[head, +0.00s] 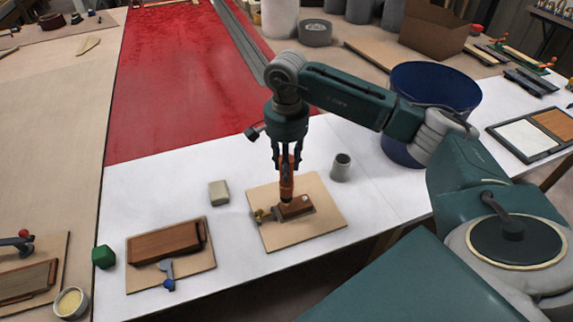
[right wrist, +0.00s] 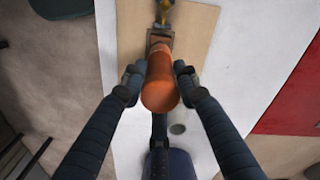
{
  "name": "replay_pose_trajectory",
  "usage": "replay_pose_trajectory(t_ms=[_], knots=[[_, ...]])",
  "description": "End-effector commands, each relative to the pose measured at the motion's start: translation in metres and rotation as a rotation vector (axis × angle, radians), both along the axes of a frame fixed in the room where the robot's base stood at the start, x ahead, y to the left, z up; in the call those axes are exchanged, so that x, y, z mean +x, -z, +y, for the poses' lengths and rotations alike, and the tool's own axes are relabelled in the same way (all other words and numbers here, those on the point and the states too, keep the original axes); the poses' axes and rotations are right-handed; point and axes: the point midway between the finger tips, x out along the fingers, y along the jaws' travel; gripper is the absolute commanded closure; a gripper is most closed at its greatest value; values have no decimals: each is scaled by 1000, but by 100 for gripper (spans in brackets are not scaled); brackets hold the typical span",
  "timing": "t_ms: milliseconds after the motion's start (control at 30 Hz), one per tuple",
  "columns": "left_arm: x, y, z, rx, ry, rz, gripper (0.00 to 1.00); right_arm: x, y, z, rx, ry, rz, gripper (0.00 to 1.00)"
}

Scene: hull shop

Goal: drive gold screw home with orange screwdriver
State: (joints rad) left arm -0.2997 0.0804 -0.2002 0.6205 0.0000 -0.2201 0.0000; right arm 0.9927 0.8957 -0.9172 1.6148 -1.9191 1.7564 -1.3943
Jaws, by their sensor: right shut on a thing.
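My right gripper (head: 287,158) is shut on the orange screwdriver (head: 287,187) and holds it upright, pointing down. The screwdriver's lower end is over a brown wooden block (head: 296,208) on a tan board (head: 322,222). In the right wrist view the orange handle (right wrist: 160,85) sits between both fingertips, with the block (right wrist: 160,36) beyond it. I cannot make out the gold screw; the screwdriver may hide it. A gold-coloured clamp (head: 261,214) is at the block's left end. My left gripper is not in view.
A second board with a brown block (head: 165,243) and blue-handled clamp (head: 168,275) lies left. A green block (head: 103,256), beige block (head: 219,193) and grey cup (head: 341,167) stand on the white table. A blue bucket (head: 432,84) stands behind my right arm.

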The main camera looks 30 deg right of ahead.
Motion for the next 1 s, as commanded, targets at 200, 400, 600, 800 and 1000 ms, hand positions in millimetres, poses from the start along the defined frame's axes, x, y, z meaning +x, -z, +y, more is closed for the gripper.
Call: replay_pose_trajectory(t_ms=[200, 400, 600, 800, 1000], knots=[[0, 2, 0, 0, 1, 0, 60, 0, 1, 0, 0, 0, -2, 96], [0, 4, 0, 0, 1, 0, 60, 0, 2, 0, 0, 0, -2, 96], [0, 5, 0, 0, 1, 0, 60, 0, 2, 0, 0, 0, -2, 96], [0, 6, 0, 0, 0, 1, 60, 0, 3, 0, 1, 0, -2, 96], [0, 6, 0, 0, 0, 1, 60, 0, 3, 0, 0, 0, -1, 96]])
